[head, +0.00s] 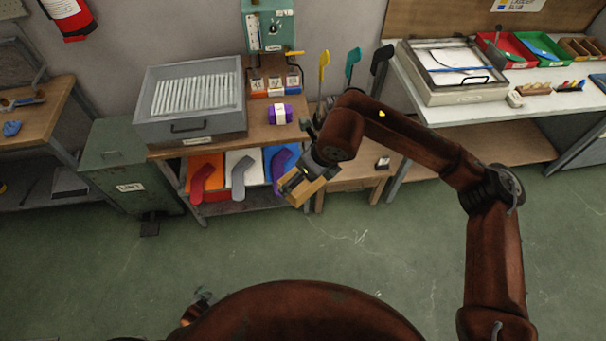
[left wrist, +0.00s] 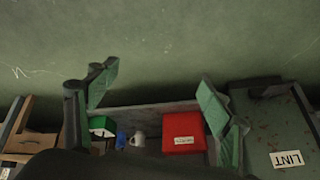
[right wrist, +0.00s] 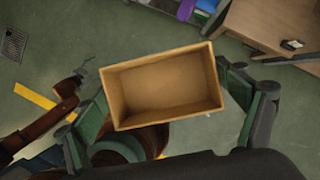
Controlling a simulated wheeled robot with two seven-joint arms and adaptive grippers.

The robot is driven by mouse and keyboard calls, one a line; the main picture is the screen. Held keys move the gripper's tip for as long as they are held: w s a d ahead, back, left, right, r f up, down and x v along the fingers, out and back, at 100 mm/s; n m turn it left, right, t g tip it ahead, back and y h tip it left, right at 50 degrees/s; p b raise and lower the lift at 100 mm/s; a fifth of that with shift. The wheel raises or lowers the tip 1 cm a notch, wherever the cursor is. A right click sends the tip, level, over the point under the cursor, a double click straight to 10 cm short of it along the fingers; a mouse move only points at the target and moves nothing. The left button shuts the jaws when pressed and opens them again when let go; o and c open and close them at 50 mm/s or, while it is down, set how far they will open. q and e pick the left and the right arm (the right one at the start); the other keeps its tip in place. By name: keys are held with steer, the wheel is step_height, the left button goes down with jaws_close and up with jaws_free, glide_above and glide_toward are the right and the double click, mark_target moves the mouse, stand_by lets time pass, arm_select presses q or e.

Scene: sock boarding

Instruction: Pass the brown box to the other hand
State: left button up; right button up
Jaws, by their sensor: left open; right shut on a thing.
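The brown box (head: 308,187) is an open-topped tan box held in the air in front of the sock bench. My right gripper (head: 297,183) is shut on it. In the right wrist view the box (right wrist: 165,87) sits between the two fingers, its open side facing the camera and its inside empty. My left gripper (head: 203,297) is low at the bottom of the head view, well apart from the box. In the left wrist view my left gripper (left wrist: 157,90) has its green-padded fingers spread with nothing between them. The right wrist view also shows the left gripper (right wrist: 84,72) left of the box.
A bench with a grey tray (head: 190,130) and hanging socks stands behind the box. A green lint bin (head: 130,165) stands left of it. A white table (head: 450,110) with trays is at the right. Open green floor (head: 370,240) lies between my body and the benches.

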arm_select(q)
steer(key=s+d+f+g, duration=0.2)
steer(key=s+f, duration=0.2)
steer(key=s, duration=0.6)
steer(key=s+d+f+g, duration=0.1)
steer(key=s+f, duration=0.3)
steer(key=s, duration=0.6)
steer(key=s+d+f+n+g, duration=0.1)
steer(key=s+d+f+g, duration=0.1)
steer(key=s, duration=0.8)
step_height(320, 180, down, 2)
steer(key=shift+d+f+g, duration=0.25)
steer(key=shift+d+g, duration=0.05)
steer(key=shift+d, duration=0.5)
